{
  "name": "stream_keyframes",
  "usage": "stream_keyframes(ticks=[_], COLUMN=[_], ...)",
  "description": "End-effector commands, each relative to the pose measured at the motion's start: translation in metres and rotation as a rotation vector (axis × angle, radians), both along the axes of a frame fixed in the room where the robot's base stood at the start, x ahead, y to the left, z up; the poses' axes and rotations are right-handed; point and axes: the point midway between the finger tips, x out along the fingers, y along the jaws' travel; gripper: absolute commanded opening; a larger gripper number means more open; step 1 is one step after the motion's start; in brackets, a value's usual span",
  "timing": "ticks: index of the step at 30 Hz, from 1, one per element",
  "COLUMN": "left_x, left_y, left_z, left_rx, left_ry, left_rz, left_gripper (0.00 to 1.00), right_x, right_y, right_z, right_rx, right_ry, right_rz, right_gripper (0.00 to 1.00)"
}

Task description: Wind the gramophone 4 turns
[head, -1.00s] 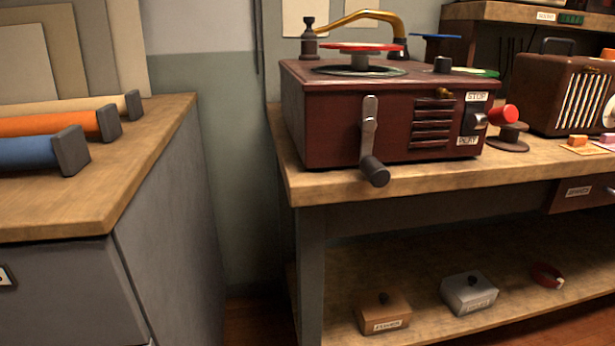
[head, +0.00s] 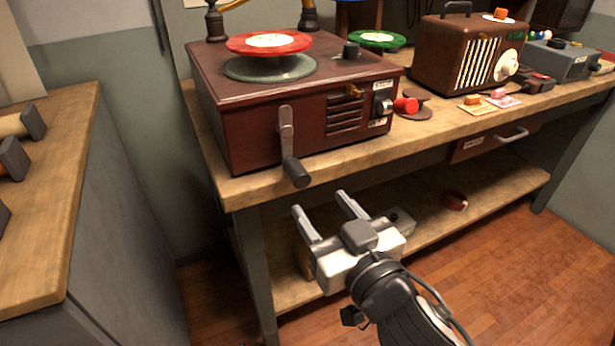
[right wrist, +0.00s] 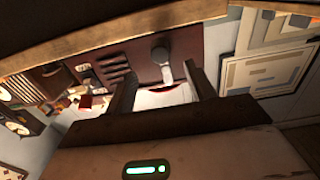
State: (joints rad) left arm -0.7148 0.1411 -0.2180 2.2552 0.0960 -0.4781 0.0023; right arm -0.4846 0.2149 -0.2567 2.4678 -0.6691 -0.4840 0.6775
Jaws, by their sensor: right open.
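The dark red gramophone (head: 280,115) stands on the wooden workbench. Its crank (head: 286,130) hangs down the front face, with a dark handle (head: 296,172) at the lower end. A red record (head: 269,42) sits raised above the turntable. My right gripper (head: 323,202) is open and empty, in front of the bench and a little below and right of the crank handle, apart from it. In the right wrist view the open fingers (right wrist: 160,85) point toward the gramophone front, where the crank (right wrist: 162,58) shows. My left gripper is not in view.
The bench edge (head: 300,182) runs just above my right gripper. A brown radio (head: 465,55), a green record (head: 377,39) and a red knob (head: 406,105) are on the bench. A lower shelf (head: 470,215) lies beneath. A counter (head: 60,170) with rolls stands left.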

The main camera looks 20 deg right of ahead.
Motion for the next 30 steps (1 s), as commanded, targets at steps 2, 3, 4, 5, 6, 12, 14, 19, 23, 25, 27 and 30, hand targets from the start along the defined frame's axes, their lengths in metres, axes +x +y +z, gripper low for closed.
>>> stream_keyframes(ticks=[2,3,4,5,6,12,14,19,23,25,27,30], left_x=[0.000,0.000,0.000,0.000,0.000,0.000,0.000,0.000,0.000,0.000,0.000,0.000], left_y=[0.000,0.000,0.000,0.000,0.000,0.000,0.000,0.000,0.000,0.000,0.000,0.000], left_z=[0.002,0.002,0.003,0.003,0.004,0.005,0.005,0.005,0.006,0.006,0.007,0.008], left_rx=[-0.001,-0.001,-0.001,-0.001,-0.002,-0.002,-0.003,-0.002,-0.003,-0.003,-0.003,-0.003], left_ry=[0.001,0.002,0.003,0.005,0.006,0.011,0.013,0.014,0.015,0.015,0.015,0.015], left_rz=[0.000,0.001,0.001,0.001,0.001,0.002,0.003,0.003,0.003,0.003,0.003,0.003], left_gripper=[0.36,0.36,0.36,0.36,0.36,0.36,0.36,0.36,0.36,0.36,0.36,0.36], right_x=[0.010,0.015,0.019,0.022,0.027,0.051,0.058,0.079,0.095,0.092,0.093,0.095], right_y=[0.000,0.000,0.000,0.001,0.001,0.002,0.002,0.003,0.003,0.003,0.003,0.003], right_z=[0.002,0.002,0.002,0.002,0.002,0.001,0.001,0.001,0.001,0.000,0.000,0.000], right_rx=[-0.003,-0.003,-0.002,-0.001,0.000,-0.003,-0.003,-0.002,-0.002,0.001,0.001,0.001], right_ry=[-0.003,-0.003,-0.002,-0.002,-0.001,0.000,0.000,0.000,0.000,0.002,0.003,0.003], right_rz=[0.001,0.000,0.000,0.001,0.001,0.000,0.000,0.001,0.000,0.000,0.000,0.000], right_gripper=[0.55,0.55,0.55,0.55,0.55,0.55,0.55,0.55,0.55,0.55,0.55,0.55])
